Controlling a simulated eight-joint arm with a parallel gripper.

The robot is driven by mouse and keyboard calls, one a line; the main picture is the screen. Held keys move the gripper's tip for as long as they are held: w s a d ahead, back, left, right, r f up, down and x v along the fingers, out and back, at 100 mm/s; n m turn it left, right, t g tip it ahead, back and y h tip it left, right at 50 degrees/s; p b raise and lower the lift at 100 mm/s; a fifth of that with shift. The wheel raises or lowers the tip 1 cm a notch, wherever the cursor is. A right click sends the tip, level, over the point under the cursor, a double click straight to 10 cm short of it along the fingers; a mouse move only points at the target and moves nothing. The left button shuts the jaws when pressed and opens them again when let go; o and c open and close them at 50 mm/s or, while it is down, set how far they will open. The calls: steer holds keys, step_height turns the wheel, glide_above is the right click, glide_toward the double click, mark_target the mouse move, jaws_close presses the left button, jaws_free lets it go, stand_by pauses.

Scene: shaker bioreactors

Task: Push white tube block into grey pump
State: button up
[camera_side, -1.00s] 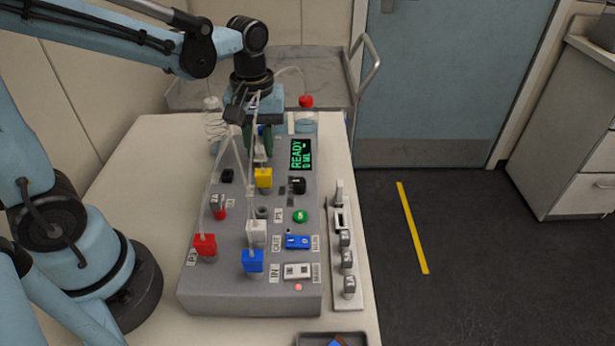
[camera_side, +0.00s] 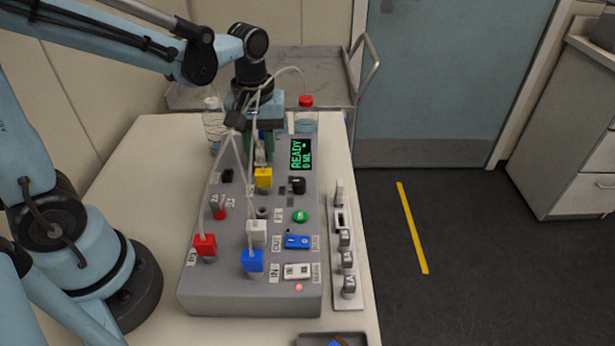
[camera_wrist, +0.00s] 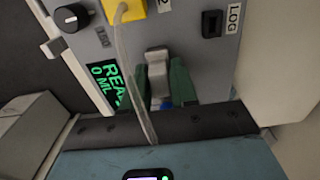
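The grey pump (camera_side: 200,293) is a long sloped console with a green display reading READY 0 ML. A white tube block (camera_side: 260,157) is at its far end, between the dark green fingers of my gripper (camera_side: 261,146). In the wrist view the block (camera_wrist: 157,75) is pale and stands at the pump's edge (camera_wrist: 190,62). I cannot tell how deep the block sits. Another white block (camera_side: 257,232) stands nearer on the console.
Red (camera_side: 205,243), blue (camera_side: 253,261) and yellow (camera_side: 264,177) blocks stand on the console, with thin tubes looping above. A black knob (camera_side: 298,185) is beside the display. A strip of grey clips (camera_side: 348,300) lies to the right. Bottles (camera_side: 305,120) stand behind.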

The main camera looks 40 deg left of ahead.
steer(key=o, duration=0.4)
steer(key=shift+r, duration=0.1)
step_height(320, 180, up, 12)
steer(key=shift+f, duration=0.1)
stand_by(0.5)
steer(key=shift+s, duration=0.1)
steer(key=m+t, duration=0.5)
steer(key=m, duration=0.2)
glide_toward(259, 146)
steer(key=x, duration=0.3)
steer(key=shift+s+f+m+t, duration=0.15)
steer(key=shift+f+m+t, duration=0.7)
steer(key=shift+m+t, duration=0.2)
